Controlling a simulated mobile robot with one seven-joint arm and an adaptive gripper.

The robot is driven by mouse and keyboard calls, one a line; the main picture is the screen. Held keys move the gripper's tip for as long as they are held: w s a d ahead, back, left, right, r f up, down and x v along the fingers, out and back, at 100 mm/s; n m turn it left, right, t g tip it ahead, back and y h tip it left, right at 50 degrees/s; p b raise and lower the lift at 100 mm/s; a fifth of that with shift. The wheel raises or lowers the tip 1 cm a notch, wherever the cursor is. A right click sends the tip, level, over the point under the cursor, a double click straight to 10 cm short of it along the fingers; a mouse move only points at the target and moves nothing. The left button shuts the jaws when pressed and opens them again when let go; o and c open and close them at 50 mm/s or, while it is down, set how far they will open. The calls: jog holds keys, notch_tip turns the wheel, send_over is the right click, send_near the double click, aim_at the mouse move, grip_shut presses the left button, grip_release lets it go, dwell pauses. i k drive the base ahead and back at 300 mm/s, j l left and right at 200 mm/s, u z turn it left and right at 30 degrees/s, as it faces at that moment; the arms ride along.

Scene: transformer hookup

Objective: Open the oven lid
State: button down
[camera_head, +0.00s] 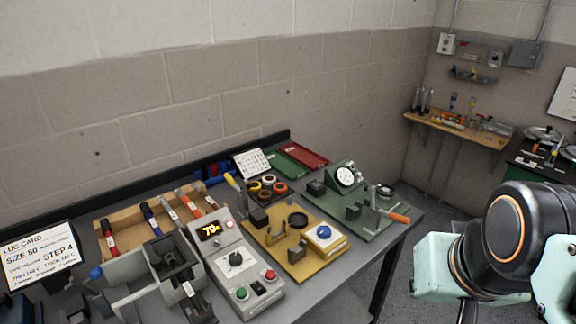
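A grey metal unit (186,258) stands at the front left of the bench, beside a control box (238,270) with an orange display reading about 70, a black dial, and green and red buttons. The grey unit looks like the oven. I cannot tell which of its plates is the lid, or whether the lid is raised or shut. A blue knob (96,272) on a rod shows at its left. My arm shows at the right edge, well away from the oven. My gripper is not in view.
The bench also holds a wooden rack (133,222) of coloured-handled tools, a yellow fixture (290,250), a green gauge fixture (330,206) and a lug card (40,256). Red (304,155) and green trays lie at the back. Floor shows right of the bench.

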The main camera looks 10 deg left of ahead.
aim_at(156, 262)
jog(key=u, duration=1.4)
jog(key=i+u, duration=0.2)
jog(key=u, duration=0.2)
jog(key=i+u, duration=0.3)
jog(key=k+l, duration=0.1)
jog(key=l, duration=0.15)
jog(key=z, duration=0.05)
